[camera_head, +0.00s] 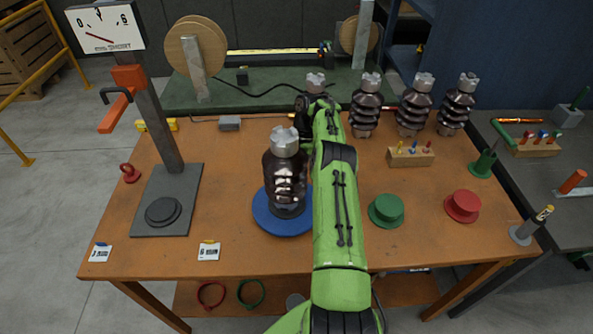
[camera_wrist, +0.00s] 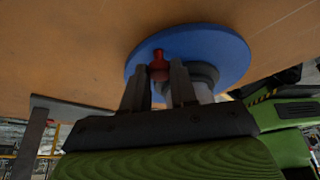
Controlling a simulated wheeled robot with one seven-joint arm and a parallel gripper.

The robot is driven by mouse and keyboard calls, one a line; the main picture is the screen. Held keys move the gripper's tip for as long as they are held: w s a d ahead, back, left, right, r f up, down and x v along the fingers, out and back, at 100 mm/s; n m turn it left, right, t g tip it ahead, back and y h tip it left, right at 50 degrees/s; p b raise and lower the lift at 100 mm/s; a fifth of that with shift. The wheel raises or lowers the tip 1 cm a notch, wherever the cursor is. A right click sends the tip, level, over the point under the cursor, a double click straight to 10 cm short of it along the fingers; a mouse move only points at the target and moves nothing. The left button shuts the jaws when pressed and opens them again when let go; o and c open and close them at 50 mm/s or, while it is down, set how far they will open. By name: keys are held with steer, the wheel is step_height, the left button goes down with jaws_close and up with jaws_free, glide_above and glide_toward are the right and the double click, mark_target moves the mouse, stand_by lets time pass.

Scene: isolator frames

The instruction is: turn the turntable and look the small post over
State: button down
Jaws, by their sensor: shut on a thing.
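The blue turntable (camera_head: 263,213) stands on the orange-brown table, left of my green arm. A dark brown ribbed post (camera_head: 285,176) with a grey metal cap stands upright on it. The wrist view shows the blue disc (camera_wrist: 225,45), with the post's grey foot (camera_wrist: 205,73) behind my right finger. My gripper (camera_wrist: 160,78) has its two dark fingers on either side of a red knob (camera_wrist: 158,57) at the disc, and is shut on it. In the head view my arm hides the gripper and the knob.
Several similar posts (camera_head: 413,108) stand at the back right. A green button-like piece (camera_head: 386,210) and a red one (camera_head: 462,206) sit to the right. A grey stand with a dial (camera_head: 105,28) rises at the left. The table's front left has clear room around two small cards (camera_head: 208,252).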

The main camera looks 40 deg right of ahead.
steer(key=shift+w+a+n, duration=0.3)
steer(key=shift+w+n, duration=0.15)
steer(key=shift+n, duration=0.05)
steer(key=shift+r, duration=0.1)
stand_by(0.3)
steer(key=c, duration=0.9)
jaws_free()
step_height(320, 180, up, 10)
steer(key=p, duration=0.3)
steer(key=shift+p, duration=0.3)
